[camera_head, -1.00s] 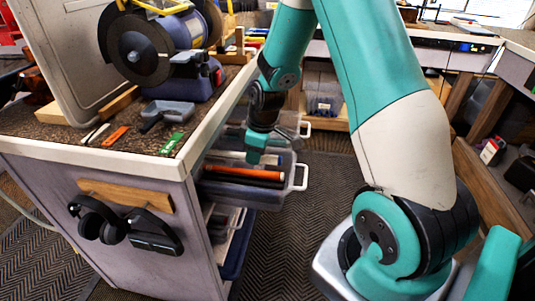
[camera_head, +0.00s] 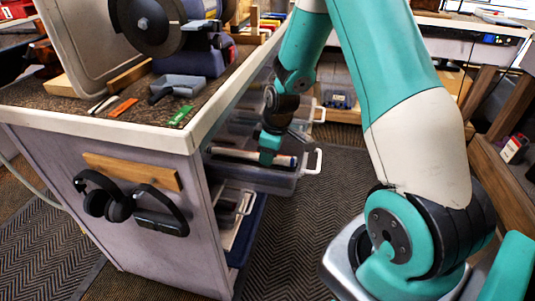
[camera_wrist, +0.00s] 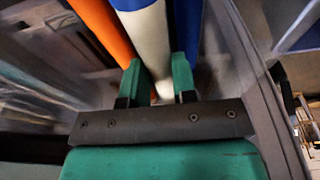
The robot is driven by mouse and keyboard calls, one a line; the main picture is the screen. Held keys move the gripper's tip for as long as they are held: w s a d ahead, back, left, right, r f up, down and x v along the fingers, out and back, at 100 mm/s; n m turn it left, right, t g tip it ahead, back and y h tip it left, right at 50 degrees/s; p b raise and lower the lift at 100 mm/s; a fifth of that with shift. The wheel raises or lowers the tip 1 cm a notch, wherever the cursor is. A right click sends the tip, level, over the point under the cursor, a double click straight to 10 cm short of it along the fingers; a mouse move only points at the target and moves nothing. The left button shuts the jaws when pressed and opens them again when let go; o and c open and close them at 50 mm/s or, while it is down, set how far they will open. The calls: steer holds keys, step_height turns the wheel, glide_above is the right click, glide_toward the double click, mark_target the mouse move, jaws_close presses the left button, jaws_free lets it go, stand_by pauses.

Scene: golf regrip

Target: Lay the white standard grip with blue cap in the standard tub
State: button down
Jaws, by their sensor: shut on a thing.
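My gripper (camera_head: 269,153) is at the pull-out clear tub (camera_head: 275,182) on the bench's side. In the wrist view its two green fingers (camera_wrist: 160,82) are closed on the white grip (camera_wrist: 150,45), whose blue cap (camera_wrist: 136,4) is at the top edge. In the head view the white grip (camera_head: 235,154) lies roughly level across the tub's opening. I cannot tell whether it touches the tub floor. An orange grip (camera_wrist: 103,25) runs alongside it, to the left in the wrist view. Tub labels are not readable.
Another clear tub (camera_head: 302,110) with a white handle is behind. A lower tub (camera_head: 232,203) sits beneath. The bench edge (camera_head: 215,115) is close left of my arm. Headphones (camera_head: 120,205) hang on the bench end. Patterned floor (camera_head: 300,235) is open in front.

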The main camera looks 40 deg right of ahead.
steer(key=shift+f+b, duration=0.3)
steer(key=shift+f, duration=0.2)
stand_by(0.3)
steer(key=c, duration=0.8)
jaws_free()
steer(key=s+r+p, duration=0.1)
steer(key=r, duration=0.4)
steer(key=d+r, duration=0.1)
steer(key=r, duration=0.5)
steer(key=s+d+r+p, duration=0.1)
steer(key=r, duration=0.5)
steer(key=shift+s+p, duration=0.3)
steer(key=shift+r, duration=0.1)
